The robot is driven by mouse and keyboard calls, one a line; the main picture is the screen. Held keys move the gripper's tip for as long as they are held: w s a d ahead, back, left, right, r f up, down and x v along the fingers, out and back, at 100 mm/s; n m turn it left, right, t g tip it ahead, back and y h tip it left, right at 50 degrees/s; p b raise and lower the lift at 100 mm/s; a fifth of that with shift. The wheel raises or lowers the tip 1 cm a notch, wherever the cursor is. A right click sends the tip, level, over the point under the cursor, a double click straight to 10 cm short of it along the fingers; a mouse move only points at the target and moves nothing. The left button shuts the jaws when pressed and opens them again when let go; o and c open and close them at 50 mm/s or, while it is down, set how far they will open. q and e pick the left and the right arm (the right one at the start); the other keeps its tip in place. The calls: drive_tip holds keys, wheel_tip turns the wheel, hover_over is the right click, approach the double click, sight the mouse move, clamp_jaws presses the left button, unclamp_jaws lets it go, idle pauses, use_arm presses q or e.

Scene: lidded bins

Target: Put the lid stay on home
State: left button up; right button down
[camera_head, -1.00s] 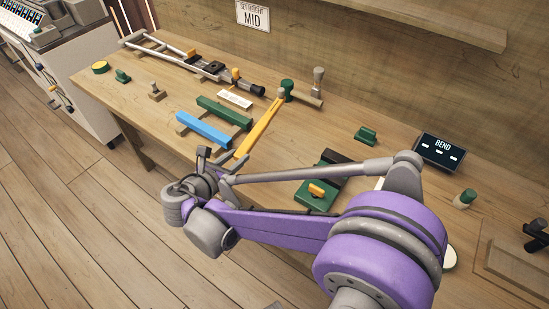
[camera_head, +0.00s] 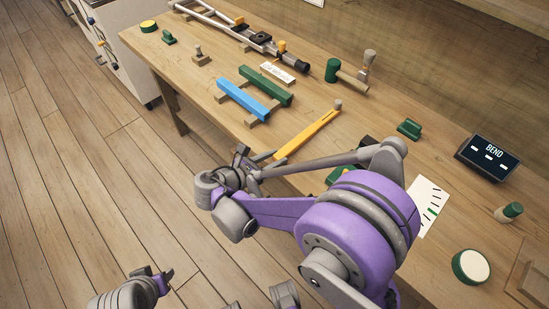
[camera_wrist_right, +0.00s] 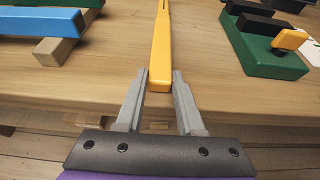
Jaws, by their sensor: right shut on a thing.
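A long yellow bar (camera_head: 308,132), which I take to be the lid stay, slants across the front of the workbench. A short grey peg (camera_head: 338,104) shows at its far end. My right gripper (camera_head: 264,158) is shut on its near end at the bench edge. In the right wrist view the yellow bar (camera_wrist_right: 161,55) lies between the two fingers (camera_wrist_right: 160,84) and points straight away. I cannot tell whether it touches the bench. My left gripper (camera_head: 165,276) shows at the bottom left, over the floor, and its jaws are unclear. No place marked home is readable.
Blue (camera_head: 243,98) and green (camera_head: 266,86) bars lie on wooden blocks left of the yellow bar. A green block with a yellow knob (camera_wrist_right: 290,40) is close right. A green-ended mallet (camera_head: 334,71), display (camera_head: 487,156) and scale card (camera_head: 430,207) are on the bench.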

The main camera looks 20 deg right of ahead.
drive_tip(key=shift+f, duration=0.1)
drive_tip(key=c, duration=0.5)
unclamp_jaws()
drive_tip(key=shift+r, duration=0.2)
drive_tip(key=v, duration=1.2)
drive_tip(key=shift+s+p, duration=0.1)
drive_tip(key=shift+p, duration=0.3)
